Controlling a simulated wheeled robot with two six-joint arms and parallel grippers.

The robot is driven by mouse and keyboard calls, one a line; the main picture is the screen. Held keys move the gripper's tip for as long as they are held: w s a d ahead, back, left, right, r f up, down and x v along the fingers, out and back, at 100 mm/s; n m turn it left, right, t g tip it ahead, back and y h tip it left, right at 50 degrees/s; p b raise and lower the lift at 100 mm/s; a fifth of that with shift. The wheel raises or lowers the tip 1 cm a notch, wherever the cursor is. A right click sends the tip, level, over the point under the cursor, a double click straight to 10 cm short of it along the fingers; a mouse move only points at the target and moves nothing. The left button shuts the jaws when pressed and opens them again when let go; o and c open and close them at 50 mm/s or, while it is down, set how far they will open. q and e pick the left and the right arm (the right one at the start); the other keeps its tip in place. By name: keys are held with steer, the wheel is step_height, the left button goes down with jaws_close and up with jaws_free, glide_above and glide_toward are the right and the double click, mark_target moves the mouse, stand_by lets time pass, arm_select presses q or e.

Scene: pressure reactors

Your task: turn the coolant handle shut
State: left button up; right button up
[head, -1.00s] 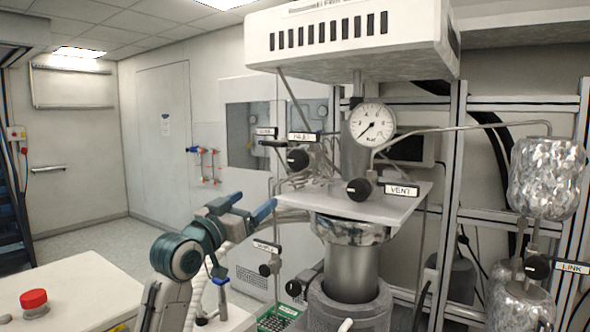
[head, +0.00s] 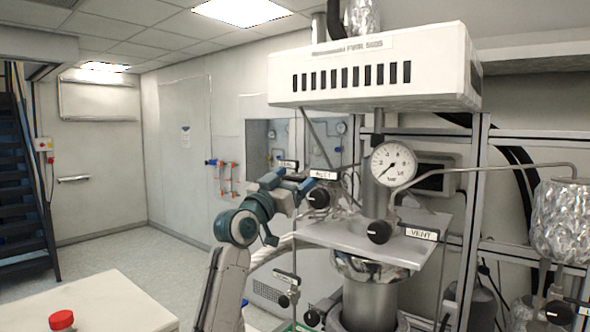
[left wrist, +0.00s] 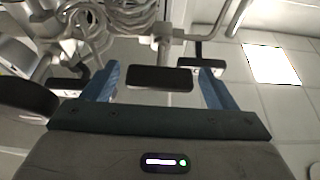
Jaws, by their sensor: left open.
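My left gripper (head: 290,182) is raised in front of the reactor's pipework, left of the black inlet knob (head: 318,196). Its blue fingers are open. In the left wrist view, a dark flat bar, apparently a valve handle (left wrist: 160,79), shows between the open fingers (left wrist: 159,72), with gaps on both sides and no visible contact. A small label (head: 288,164) just above the gripper in the head view is too small to read, so I cannot confirm this is the coolant handle. In the head view, the gripper hides the handle. My right gripper is out of view.
The vent knob (head: 379,232) and its label (head: 421,234) are right of the gripper, under the pressure gauge (head: 394,164). A lower black knob (head: 284,301) hangs below.

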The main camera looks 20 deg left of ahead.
arm_select(q)
steer(key=shift+w+d, duration=0.1)
steer(key=shift+w, duration=0.15)
steer(key=shift+c, duration=0.2)
